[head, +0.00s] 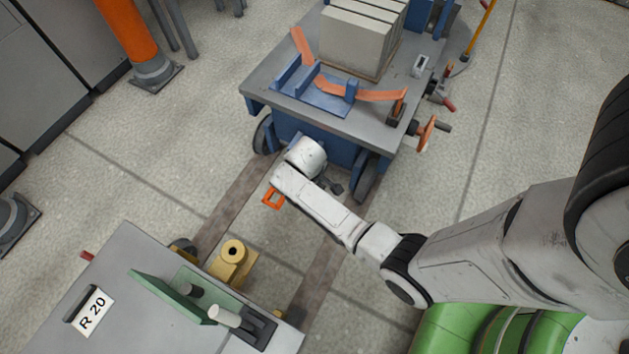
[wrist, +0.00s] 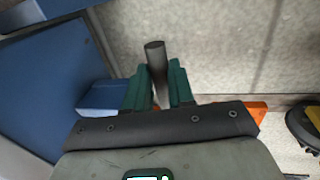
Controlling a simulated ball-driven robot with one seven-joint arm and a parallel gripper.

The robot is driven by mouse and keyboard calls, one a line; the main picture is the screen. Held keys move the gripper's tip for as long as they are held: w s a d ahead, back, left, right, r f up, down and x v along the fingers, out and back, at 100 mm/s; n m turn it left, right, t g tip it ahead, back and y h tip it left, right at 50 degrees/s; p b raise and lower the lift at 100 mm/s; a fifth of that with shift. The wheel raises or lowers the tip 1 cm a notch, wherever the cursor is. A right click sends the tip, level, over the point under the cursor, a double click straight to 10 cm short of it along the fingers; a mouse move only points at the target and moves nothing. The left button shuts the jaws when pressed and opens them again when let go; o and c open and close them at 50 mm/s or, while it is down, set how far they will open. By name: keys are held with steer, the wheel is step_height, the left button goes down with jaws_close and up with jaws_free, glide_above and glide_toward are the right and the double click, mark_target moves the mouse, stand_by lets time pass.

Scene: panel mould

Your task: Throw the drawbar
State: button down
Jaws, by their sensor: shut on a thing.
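My gripper (wrist: 158,85) has its green fingers closed on a dark grey round bar (wrist: 155,60), which stands up between them in the wrist view. It appears to be the drawbar's grip. An orange squared loop (head: 273,198), seemingly the drawbar's end, shows beside my wrist in the head view; an orange piece (wrist: 256,111) also shows behind the gripper in the wrist view. The blue cart (head: 320,142) stands just beyond my wrist. A yellow coupling with a hole (head: 232,258) is on the near grey cart (head: 130,260). My wrist hides the fingers and most of the drawbar in the head view.
The blue cart carries grey blocks (head: 355,40), orange curved bars (head: 365,94) and an orange handwheel (head: 427,133). The near cart has a green bracket (head: 170,290) and an "R 20" plate (head: 92,311). Open floor with dark tracks (head: 235,205) lies between the carts.

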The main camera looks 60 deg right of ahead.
steer(key=shift+d+r+p, duration=0.1)
steer(key=shift+r+p, duration=0.15)
steer(key=shift+p, duration=0.25)
steer(key=r+y+p, duration=0.1)
steer(key=p, duration=0.1)
steer(key=r+y+p, duration=0.1)
steer(key=shift+w+d+y+p, duration=0.1)
steer(key=shift+d+y+p, duration=0.2)
steer(key=shift+d+p, duration=0.1)
steer(key=shift+d+r+y, duration=0.35)
steer(key=shift+y, duration=0.5)
steer(key=shift+d+r+y, duration=0.3)
steer(key=shift+d+y, duration=0.1)
steer(key=shift+y, duration=0.4)
steer(key=shift+d+r+y, duration=0.35)
steer(key=shift+y, duration=0.5)
steer(key=c, duration=1)
jaws_free()
steer(key=p+v, duration=0.4)
steer(key=v, duration=0.7)
steer(key=shift+f, duration=0.1)
